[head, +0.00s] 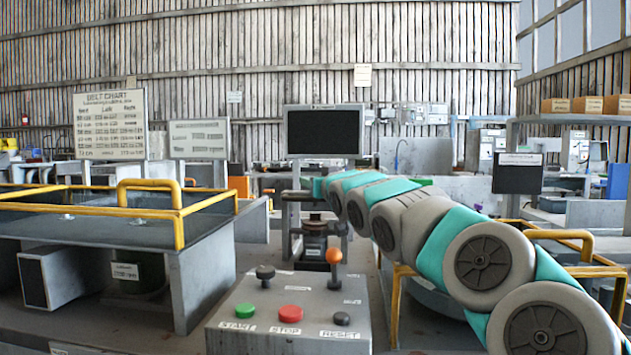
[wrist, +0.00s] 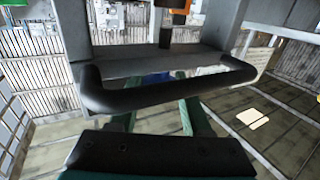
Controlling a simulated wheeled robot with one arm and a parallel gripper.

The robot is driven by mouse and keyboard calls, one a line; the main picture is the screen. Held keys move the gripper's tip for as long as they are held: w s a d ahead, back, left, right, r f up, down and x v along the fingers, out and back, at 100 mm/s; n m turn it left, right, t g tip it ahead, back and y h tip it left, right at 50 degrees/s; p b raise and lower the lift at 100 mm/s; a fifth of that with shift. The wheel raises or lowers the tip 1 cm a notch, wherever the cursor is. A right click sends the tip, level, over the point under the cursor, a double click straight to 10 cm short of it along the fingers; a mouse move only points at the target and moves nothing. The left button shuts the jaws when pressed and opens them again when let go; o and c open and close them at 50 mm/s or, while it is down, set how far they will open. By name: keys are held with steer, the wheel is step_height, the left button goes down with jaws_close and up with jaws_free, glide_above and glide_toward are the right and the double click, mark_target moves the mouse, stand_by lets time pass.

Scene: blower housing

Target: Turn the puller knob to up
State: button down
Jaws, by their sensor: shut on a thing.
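My arm comes in from the lower right in the head view. My gripper (head: 316,216) is at its far end, small and dark, over a dark upright fitting (head: 316,240) behind the control box. It is shut at this fitting, where I take the puller knob to be. The knob's shape and the way it points cannot be made out there. In the wrist view a black bar (wrist: 170,95) with bent ends crosses in front of a grey plate (wrist: 160,63). A dark block with a teal edge fills the bottom.
The grey control box (head: 290,318) in front has green, red and dark buttons, a black knob (head: 265,272) and an orange-topped lever (head: 334,258). A yellow-railed bench (head: 180,235) stands left. A dark monitor (head: 324,132) stands behind my gripper. Yellow rails (head: 560,236) lie right.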

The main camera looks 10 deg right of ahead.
steer(key=shift+y, duration=0.3)
stand_by(0.4)
steer(key=shift+c, duration=1.8)
jaws_free()
steer(key=s+b, duration=0.1)
steer(key=s, duration=0.2)
steer(key=s+d+b, duration=0.1)
steer(key=s, duration=0.2)
steer(key=shift+d, duration=0.1)
steer(key=shift+s, duration=0.8)
